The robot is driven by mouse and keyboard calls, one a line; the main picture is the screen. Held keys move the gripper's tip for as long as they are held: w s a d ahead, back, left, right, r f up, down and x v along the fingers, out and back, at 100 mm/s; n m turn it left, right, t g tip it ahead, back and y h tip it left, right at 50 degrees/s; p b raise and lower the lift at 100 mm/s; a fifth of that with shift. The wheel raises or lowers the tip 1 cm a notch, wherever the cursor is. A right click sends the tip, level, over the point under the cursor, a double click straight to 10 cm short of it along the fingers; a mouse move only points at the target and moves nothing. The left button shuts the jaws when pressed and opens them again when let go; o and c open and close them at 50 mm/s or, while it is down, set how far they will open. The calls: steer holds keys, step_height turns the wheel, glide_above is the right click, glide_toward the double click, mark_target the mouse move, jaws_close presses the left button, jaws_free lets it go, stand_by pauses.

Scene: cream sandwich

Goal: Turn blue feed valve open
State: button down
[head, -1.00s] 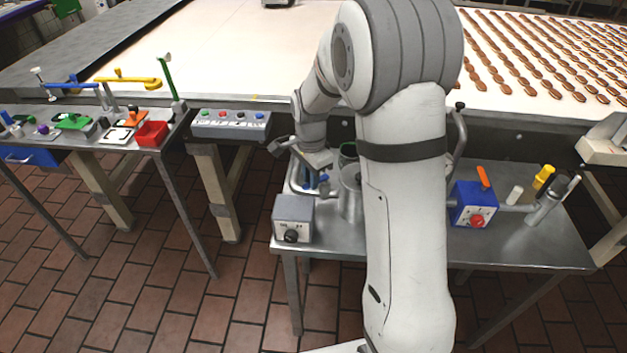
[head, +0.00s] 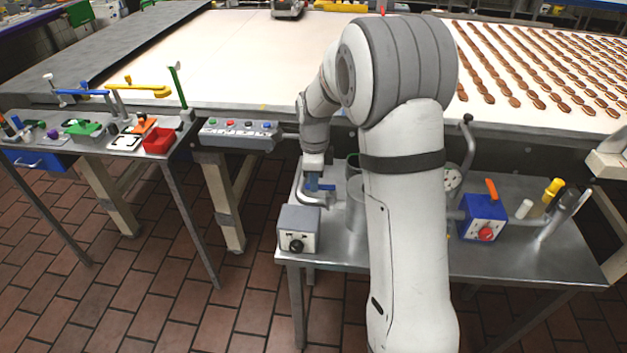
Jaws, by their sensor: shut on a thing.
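The blue feed valve (head: 324,187) is a small blue handle on the metal pipe at the left of the steel table. My gripper (head: 314,176) points down onto this valve and is shut on its blue handle. The fingertips are small and partly hidden, so the exact grip and the handle's angle are hard to read. The bent pipe (head: 311,201) runs just below the gripper.
A grey box with a black knob (head: 298,230) stands in front of the valve. A metal pot (head: 355,212) is close on the right, partly behind my arm. A blue box (head: 483,218) with an orange lever stands farther right. A tool table (head: 95,148) is at left.

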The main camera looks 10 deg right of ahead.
steer(key=shift+w+r, duration=0.1)
stand_by(0.3)
steer(key=c, duration=1.4)
jaws_free()
steer(key=shift+o, duration=0.2)
step_height(320, 180, up, 8)
steer(key=s+d+r+n+t, duration=0.1)
steer(key=s+n, duration=0.9)
steer(key=s, duration=0.3)
steer(key=s+d+r+n+t, duration=0.1)
steer(key=s+r+n, duration=0.1)
steer(key=s+n, duration=0.8)
steer(key=s, duration=0.4)
steer(key=shift+d+r+n+t, duration=0.15)
steer(key=shift+d+n+t, duration=0.25)
